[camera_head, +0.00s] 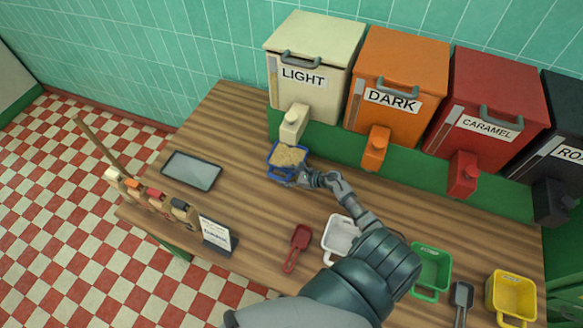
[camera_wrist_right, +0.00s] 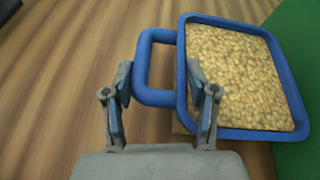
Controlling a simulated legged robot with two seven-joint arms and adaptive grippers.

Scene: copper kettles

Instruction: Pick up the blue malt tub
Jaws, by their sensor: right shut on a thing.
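The blue malt tub (camera_head: 272,174) is full of pale grain and stands below the spout of the cream LIGHT bin. In the right wrist view the tub (camera_wrist_right: 185,60) fills the right side, and its loop handle points left. My right gripper (camera_head: 305,179) is at the tub's near right side. In the wrist view its fingers (camera_wrist_right: 160,72) lie on either side of the handle, shut on it. The tub looks about level; I cannot tell whether it touches the table. My left gripper is not in view.
Cream, orange (camera_head: 400,70), red and black bins line the back of the wooden table (camera_head: 240,215). A grey tray (camera_head: 191,170), red scoop (camera_head: 298,246), white tub (camera_head: 341,234), green tub (camera_head: 431,271) and yellow tub (camera_head: 511,296) stand around. A small sign (camera_head: 216,235) is near the front edge.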

